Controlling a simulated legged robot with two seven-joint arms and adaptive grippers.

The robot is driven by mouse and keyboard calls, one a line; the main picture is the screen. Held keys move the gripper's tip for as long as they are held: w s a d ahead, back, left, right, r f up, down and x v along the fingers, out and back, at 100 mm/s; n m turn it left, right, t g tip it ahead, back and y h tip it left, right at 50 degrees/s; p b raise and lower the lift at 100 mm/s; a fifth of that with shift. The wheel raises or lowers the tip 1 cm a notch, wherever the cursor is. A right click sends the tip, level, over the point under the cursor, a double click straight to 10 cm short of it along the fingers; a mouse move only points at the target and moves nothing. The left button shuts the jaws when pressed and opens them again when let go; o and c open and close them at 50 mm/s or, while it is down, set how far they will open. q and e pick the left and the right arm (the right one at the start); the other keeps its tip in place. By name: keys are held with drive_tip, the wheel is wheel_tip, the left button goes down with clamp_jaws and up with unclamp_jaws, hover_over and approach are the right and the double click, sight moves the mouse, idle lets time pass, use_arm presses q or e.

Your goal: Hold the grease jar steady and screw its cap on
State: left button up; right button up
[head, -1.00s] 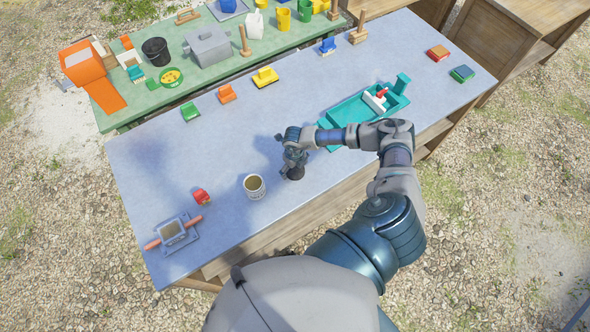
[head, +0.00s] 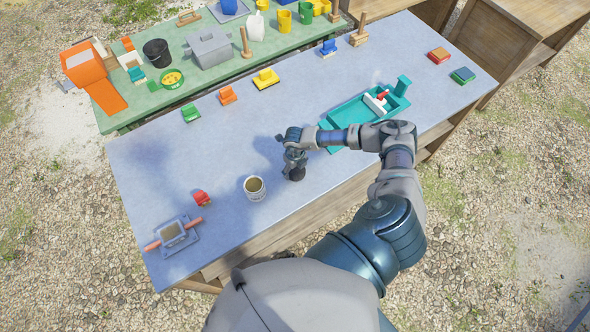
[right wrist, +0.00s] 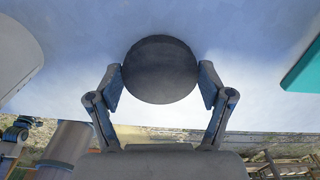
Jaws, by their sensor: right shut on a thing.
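The grease jar (head: 254,190) is a light, open-topped can with brownish contents, standing upright on the grey-blue table near its front edge. My right gripper (head: 295,168) points down just right of the jar, apart from it. It is shut on the dark round cap (head: 296,175), which is at or just above the table; I cannot tell which. In the right wrist view the cap (right wrist: 160,70) sits between the two fingertips, one on each side. A pale shape at that view's left edge seems to be the jar (right wrist: 15,60). My left gripper is not in view.
A teal boat-like tray (head: 365,112) lies right of my right gripper. A red block (head: 202,198) and a press-like plate with pink handles (head: 172,231) lie left of the jar. Small coloured blocks line the back edge. A green table (head: 215,75) stands behind.

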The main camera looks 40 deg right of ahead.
drive_tip(key=shift+r, duration=0.4)
drive_tip(key=shift+s+a+r+b, duration=0.1)
drive_tip(key=shift+s+r+b, duration=0.1)
drive_tip(key=shift+r, duration=0.3)
drive_tip(key=shift+s+a+r+b, duration=0.1)
drive_tip(key=shift+r+b, duration=0.1)
drive_tip(key=shift+r, duration=0.3)
drive_tip(key=s+a+r+b, duration=0.1)
drive_tip(key=s+a+b, duration=0.1)
drive_tip(key=s+a, duration=0.6)
drive_tip(key=s, duration=0.5)
drive_tip(key=shift+r, duration=0.25)
drive_tip(key=w+a+r+n, duration=0.3)
drive_tip(key=w+r+n, duration=0.5)
drive_tip(key=n, duration=0.9)
drive_tip(key=w+a+r+n, duration=0.3)
drive_tip(key=w+r+n, duration=0.6)
drive_tip(key=n, duration=0.9)
drive_tip(key=w, duration=0.2)
drive_tip(key=shift+w+b, duration=0.3)
drive_tip(key=shift+b, duration=0.1)
